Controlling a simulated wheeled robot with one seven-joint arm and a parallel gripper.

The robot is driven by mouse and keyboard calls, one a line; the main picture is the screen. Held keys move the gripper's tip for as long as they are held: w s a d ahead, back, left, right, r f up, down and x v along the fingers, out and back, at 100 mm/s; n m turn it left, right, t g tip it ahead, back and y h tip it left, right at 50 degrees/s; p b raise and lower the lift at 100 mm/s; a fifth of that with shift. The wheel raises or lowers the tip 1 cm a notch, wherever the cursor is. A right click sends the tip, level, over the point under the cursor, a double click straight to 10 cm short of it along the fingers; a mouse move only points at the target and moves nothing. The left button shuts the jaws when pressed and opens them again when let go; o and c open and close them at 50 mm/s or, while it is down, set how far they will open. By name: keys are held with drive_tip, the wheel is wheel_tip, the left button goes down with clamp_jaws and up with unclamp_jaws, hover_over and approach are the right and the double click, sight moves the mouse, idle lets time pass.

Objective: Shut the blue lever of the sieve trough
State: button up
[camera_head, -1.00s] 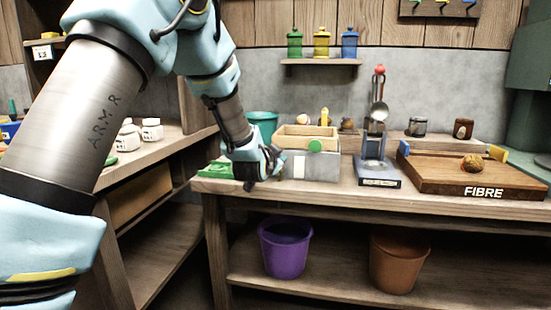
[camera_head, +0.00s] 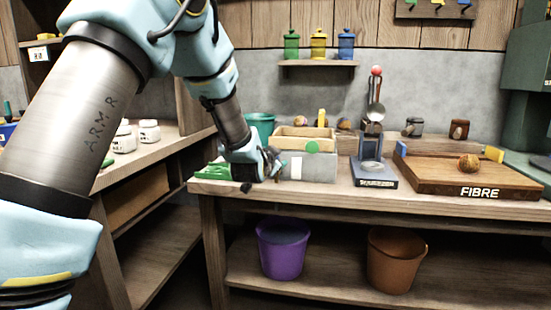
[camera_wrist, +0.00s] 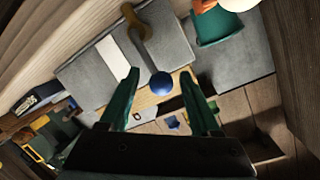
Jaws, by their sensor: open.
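The sieve trough (camera_head: 317,172) is a grey box with a pale wooden tray on top and a white strip on its front. A green knob (camera_head: 312,147) shows at its front. My gripper (camera_head: 272,163) is at the trough's left end. In the wrist view my gripper (camera_wrist: 159,70) is open, its two green fingers on either side of a round blue knob (camera_wrist: 162,84), seemingly the end of the blue lever. The head view does not show this knob; my gripper blocks that side.
A teal bucket (camera_head: 262,122) stands behind the trough. A stand with a ladle (camera_head: 374,172) and the wooden FIBRE tray (camera_head: 440,185) are to the right. A green object (camera_head: 212,172) lies left of my gripper. Purple (camera_head: 283,245) and orange (camera_head: 395,262) buckets sit below.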

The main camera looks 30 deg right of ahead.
drive_tip(key=v, duration=1)
drive_tip(key=shift+s+a, duration=0.3)
drive_tip(key=w+a+f+n+g+y, duration=0.2)
drive_tip(key=a+f+n+y, duration=0.2)
drive_tip(key=a, duration=0.7)
drive_tip(key=w+a+f+n+g+y, duration=0.1)
drive_tip(key=w+a+f+n+y, duration=0.2)
drive_tip(key=a, duration=0.9)
drive_tip(key=s+a+f+n+g+y, duration=0.2)
drive_tip(key=s+a+f+n+g, duration=0.15)
drive_tip(key=s+a, duration=0.45)
drive_tip(key=s+a+f+n+g+y, duration=0.25)
drive_tip(key=s+a+n, duration=0.25)
drive_tip(key=a, duration=0.6)
wheel_tip(320, 180, up, 25)
drive_tip(key=p, duration=2.4)
drive_tip(key=shift+d, duration=0.25)
